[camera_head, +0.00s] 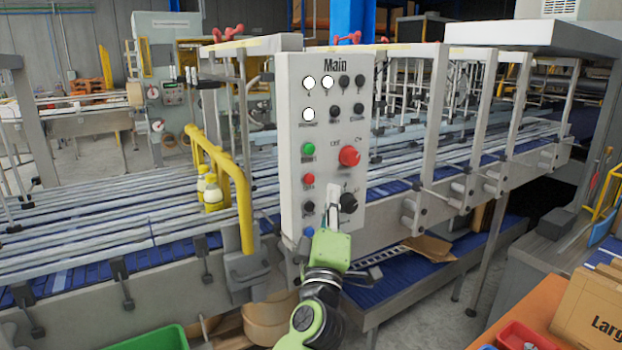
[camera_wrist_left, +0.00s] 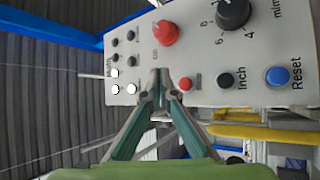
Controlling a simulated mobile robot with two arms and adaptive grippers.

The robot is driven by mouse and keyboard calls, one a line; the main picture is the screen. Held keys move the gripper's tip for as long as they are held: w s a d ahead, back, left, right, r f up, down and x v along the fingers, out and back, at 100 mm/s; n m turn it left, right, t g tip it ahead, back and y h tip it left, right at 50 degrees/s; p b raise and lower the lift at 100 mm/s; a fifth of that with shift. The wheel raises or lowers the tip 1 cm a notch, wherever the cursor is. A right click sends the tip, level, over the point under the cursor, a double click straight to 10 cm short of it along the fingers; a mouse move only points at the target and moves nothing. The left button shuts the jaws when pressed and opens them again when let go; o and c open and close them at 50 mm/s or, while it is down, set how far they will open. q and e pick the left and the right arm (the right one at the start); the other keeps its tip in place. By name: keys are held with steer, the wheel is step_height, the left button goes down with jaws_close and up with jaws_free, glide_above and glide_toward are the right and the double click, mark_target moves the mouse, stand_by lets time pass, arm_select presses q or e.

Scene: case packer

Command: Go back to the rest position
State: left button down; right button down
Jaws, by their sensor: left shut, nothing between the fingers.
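My left gripper (camera_head: 333,194) is in front of the grey "Main" control panel (camera_head: 292,120), below the large red button (camera_head: 349,156) and beside the black knob (camera_head: 348,203). In the left wrist view the two fingertips (camera_wrist_left: 158,76) meet, with nothing between them. They overlap the panel (camera_wrist_left: 197,65) there, between the large red button (camera_wrist_left: 166,33) and a small red button (camera_wrist_left: 185,84). I cannot tell whether they touch the panel. My right gripper does not show.
A yellow rail (camera_head: 240,190) and a conveyor with metal guides (camera_head: 110,215) stand left of the panel. At the lower right are a cardboard box (camera_head: 590,310), a red bin (camera_head: 522,336) and an orange surface (camera_head: 540,300). A green bin (camera_head: 150,340) is at the lower left.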

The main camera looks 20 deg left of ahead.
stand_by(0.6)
arm_select(q)
step_height(320, 180, down, 32)
steer(key=w+d+m+g+h+b, duration=0.2)
steer(key=m+g+h+b, duration=0.15)
steer(key=m, duration=0.55)
steer(key=s+d+f+m+g+h+b, duration=0.1)
steer(key=s+f+m+g+h, duration=0.35)
steer(key=f, duration=1.05)
steer(key=s+f+m+g+y+b, duration=0.15)
steer(key=s+f, duration=0.55)
steer(key=f, duration=0.8)
steer(key=s+a+f+m+g+b, duration=0.2)
steer(key=s+f+g, duration=0.4)
steer(key=s+f, duration=1.65)
steer(key=s+a+f+g, duration=0.2)
steer(key=s+f, duration=0.1)
steer(key=s, duration=0.5)
steer(key=s+a+f+m+g+y+b, duration=0.1)
steer(key=s+f, duration=0.3)
steer(key=s, duration=0.5)
steer(key=s+a+f+m+g+b, duration=0.1)
steer(key=s+a+f+g, duration=0.2)
steer(key=s, duration=0.6)
steer(key=shift+s+f+y, duration=0.2)
steer(key=shift+f+y, duration=0.15)
steer(key=shift+f, duration=0.2)
